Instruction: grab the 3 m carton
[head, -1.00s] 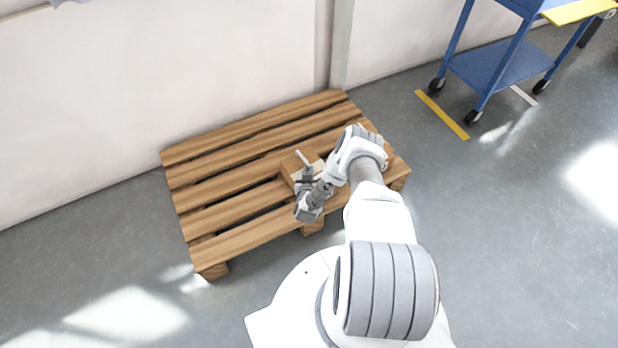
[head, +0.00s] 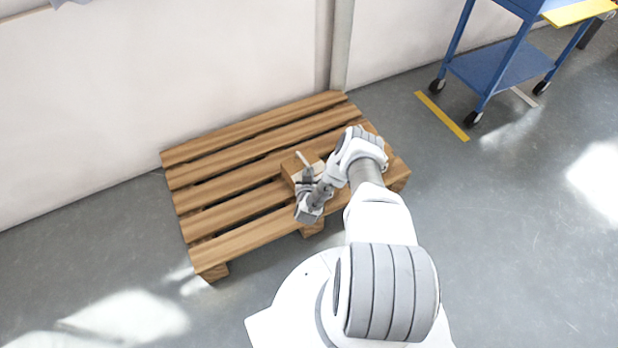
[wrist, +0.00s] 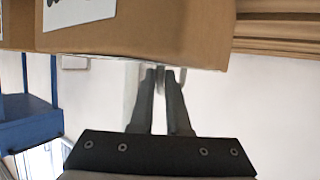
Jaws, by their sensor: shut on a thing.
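The 3 m carton (head: 290,171) is a small brown box on the wooden pallet, with a pale strip on its top. In the wrist view the carton (wrist: 150,35) fills the upper part, with a white label on its face. My gripper (head: 307,176) is at the carton's near side in the head view. In the wrist view my gripper's fingers (wrist: 161,72) are close together and reach the carton's edge. They are shut on the carton, but the exact contact is hard to see. My wrist hides part of the carton in the head view.
The slatted pallet (head: 225,220) lies on the grey floor near the white wall (head: 150,70). A wall post (head: 341,45) stands behind it. A blue wheeled cart (head: 490,65) stands at the upper right, beside a yellow floor line (head: 442,115). The floor at right is clear.

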